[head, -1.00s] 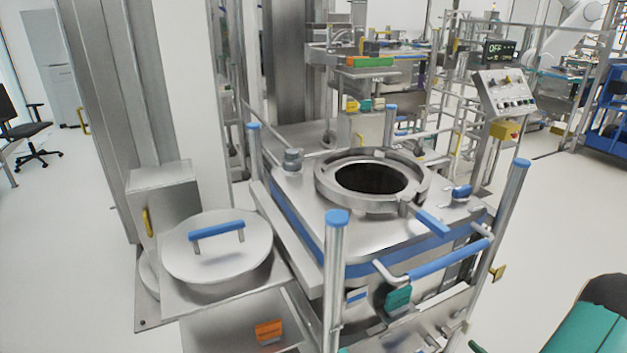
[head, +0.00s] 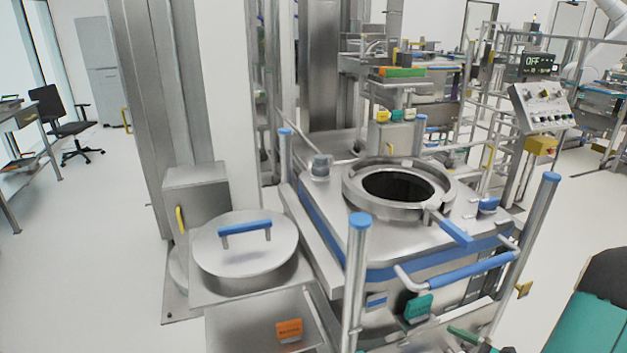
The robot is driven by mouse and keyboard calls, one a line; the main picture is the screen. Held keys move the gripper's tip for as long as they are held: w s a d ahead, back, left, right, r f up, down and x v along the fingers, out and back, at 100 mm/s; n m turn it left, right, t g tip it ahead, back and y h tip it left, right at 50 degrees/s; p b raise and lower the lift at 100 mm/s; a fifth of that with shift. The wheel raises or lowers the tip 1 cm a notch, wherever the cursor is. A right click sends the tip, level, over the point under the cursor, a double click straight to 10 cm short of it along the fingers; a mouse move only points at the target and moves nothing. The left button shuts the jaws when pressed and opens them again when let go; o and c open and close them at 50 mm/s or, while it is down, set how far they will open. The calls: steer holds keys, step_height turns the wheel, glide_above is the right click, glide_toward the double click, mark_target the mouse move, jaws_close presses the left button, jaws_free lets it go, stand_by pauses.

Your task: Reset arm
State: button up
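My gripper is not in the head view. Part of my own arm, dark and teal, shows at the lower right corner. In front of me stands a steel bin (head: 330,237) with a round open port on top and a dark inside. A blue-gripped lever sticks out from the port ring (head: 372,207). A round steel lid (head: 245,262) with a blue handle rests on a platform to the left of the bin.
Blue-capped posts (head: 357,270) and a blue handrail (head: 455,260) stand at the bin's front. A tall steel column (head: 150,100) rises behind the lid. A control panel (head: 543,107) reading OFF is at the right. Open floor (head: 90,240) lies at the left, with a chair (head: 62,125) farther back.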

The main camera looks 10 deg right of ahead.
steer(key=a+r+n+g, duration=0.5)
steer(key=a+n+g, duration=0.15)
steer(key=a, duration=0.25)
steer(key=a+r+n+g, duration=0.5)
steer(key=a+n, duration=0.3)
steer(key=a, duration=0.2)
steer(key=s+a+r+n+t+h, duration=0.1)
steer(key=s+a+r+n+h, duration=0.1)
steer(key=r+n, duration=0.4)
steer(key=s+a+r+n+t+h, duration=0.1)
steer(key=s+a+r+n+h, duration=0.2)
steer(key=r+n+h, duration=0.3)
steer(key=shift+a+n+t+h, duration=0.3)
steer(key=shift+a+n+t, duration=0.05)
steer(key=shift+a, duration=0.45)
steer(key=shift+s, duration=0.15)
